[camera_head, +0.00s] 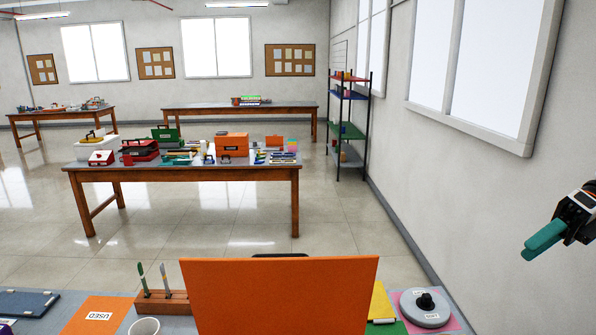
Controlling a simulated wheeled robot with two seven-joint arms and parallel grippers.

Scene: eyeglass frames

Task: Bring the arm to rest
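My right gripper (546,238) is at the right edge of the head view, in front of the bare wall. Its body is black. A long teal piece with a rounded tip points down and to the left from it. I see it as one shape from the side, with no gap showing, so I cannot tell whether the gripper is open or shut. It is well above the near table and touches nothing that I can see. The rest of the arm is cut off by the picture edge. My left gripper is not in view.
On the near table (461,328) a tall orange panel (280,295) stands in the middle, hiding what is behind it. A wooden pen holder (163,303), white cup (145,326), orange "USED" mat (97,314) and grey round device (425,308) surround it. A cluttered table (240,174) stands farther off.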

